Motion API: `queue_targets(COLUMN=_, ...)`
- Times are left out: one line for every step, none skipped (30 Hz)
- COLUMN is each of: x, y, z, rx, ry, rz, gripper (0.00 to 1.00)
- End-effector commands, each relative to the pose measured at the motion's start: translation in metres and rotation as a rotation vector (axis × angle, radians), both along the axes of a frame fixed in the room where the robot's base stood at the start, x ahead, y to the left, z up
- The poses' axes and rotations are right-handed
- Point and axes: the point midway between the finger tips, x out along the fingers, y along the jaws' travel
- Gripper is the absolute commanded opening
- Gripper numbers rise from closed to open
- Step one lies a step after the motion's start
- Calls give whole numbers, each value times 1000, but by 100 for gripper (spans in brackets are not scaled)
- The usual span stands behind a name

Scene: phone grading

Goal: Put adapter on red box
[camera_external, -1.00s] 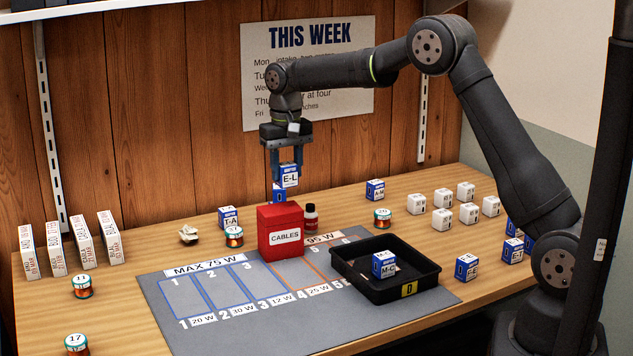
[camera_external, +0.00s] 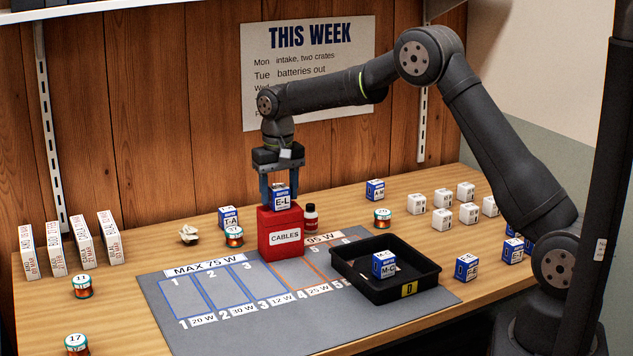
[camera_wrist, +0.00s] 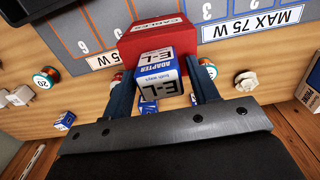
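My gripper (camera_external: 279,190) is shut on a blue and white adapter box marked E-L (camera_external: 281,202) and points down. The red box (camera_external: 271,241), labelled CABLES, stands upright directly below, at the back of the grey mat. The adapter is at the red box's top; I cannot tell whether it touches. In the wrist view, the adapter (camera_wrist: 160,80) sits between my gripper's fingers (camera_wrist: 164,72), with the red box (camera_wrist: 145,47) just beyond. Part of the red box's top is hidden by the adapter.
A black tray (camera_external: 349,270) holds an M-C box (camera_external: 384,265). A T-A box (camera_external: 228,217) and a round tin (camera_external: 234,237) stand to the left.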

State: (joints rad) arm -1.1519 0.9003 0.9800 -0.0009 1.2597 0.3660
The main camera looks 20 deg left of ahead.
Motion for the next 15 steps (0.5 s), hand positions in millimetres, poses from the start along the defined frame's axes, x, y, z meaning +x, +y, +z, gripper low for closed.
queue_targets(x=0, y=0, z=0, rx=0, ry=0, rz=0, gripper=61)
queue_targets(x=0, y=0, z=0, rx=0, ry=0, rz=0, gripper=61)
queue_targets(x=0, y=0, z=0, rx=0, ry=0, rz=0, gripper=61)
queue_targets(x=0, y=0, z=0, rx=0, ry=0, rz=0, gripper=61)
queue_targets(x=0, y=0, z=0, rx=0, ry=0, rz=0, gripper=61)
queue_targets(x=0, y=0, z=0, rx=0, ry=0, rz=0, gripper=61)
queue_targets(x=0, y=0, z=0, rx=0, ry=0, rz=0, gripper=61)
queue_targets(x=0, y=0, z=0, rx=0, ry=0, rz=0, gripper=61)
queue_targets(x=0, y=0, z=1, rx=0, ry=0, rz=0, gripper=61)
queue_targets(x=0, y=0, z=2, rx=1, ry=-1, rz=0, gripper=61)
queue_targets(x=0, y=0, z=4, rx=1, ry=-1, rz=0, gripper=61)
queue_targets(x=0, y=0, z=8, rx=1, ry=0, rz=0, gripper=61)
queue_targets(x=0, y=0, z=11, rx=2, ry=-1, rz=0, gripper=61)
queue_targets(x=0, y=0, z=15, rx=3, ry=-1, rz=0, gripper=61)
queue_targets(x=0, y=0, z=22, rx=2, ry=-1, rz=0, gripper=61)
